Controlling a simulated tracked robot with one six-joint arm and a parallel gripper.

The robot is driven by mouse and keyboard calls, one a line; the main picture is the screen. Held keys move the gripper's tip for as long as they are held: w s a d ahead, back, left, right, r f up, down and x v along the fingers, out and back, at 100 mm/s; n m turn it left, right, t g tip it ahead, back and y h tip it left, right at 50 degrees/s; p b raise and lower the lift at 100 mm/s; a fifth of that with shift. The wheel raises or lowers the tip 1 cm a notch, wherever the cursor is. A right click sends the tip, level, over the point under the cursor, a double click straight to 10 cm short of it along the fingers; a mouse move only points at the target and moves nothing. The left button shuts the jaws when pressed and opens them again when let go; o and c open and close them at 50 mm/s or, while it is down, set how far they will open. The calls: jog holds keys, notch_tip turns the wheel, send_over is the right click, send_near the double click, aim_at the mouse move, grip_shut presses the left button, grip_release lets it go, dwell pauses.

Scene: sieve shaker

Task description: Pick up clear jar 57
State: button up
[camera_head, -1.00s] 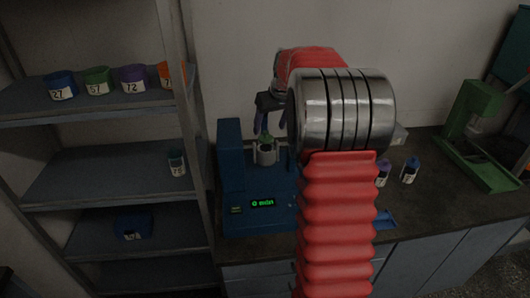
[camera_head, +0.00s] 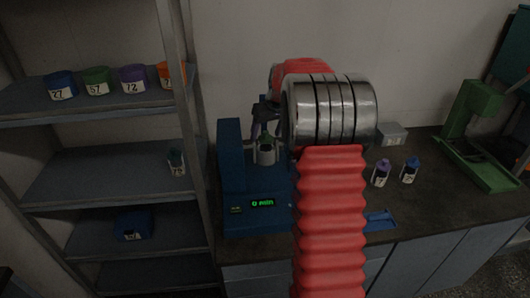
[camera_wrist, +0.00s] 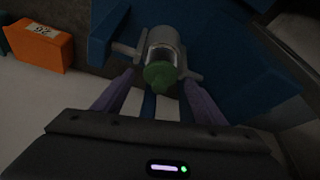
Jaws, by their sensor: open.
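A clear jar with a green lid (camera_wrist: 160,74) sits in the grey holder (camera_wrist: 163,38) of the blue shaker. It also shows in the head view (camera_head: 266,139). No number can be read on it. My gripper (camera_head: 267,133) is open over the holder. In the wrist view its two purple fingers (camera_wrist: 161,84) stand on either side of the green lid, with a gap to it. The blue shaker (camera_head: 230,165) has a green display reading 0 min. Another small jar with a dark green lid (camera_head: 176,161) stands on the middle shelf; its label is too small to read.
Several coloured tubs, including a green one marked 57 (camera_head: 97,82), stand on the upper shelf. Purple-lidded (camera_head: 381,174) and blue-lidded (camera_head: 410,170) jars stand on the bench right of my arm. A green press (camera_head: 470,135) is further right.

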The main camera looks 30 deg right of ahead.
jog(key=shift+c, duration=0.5)
jog(key=c, duration=1.5)
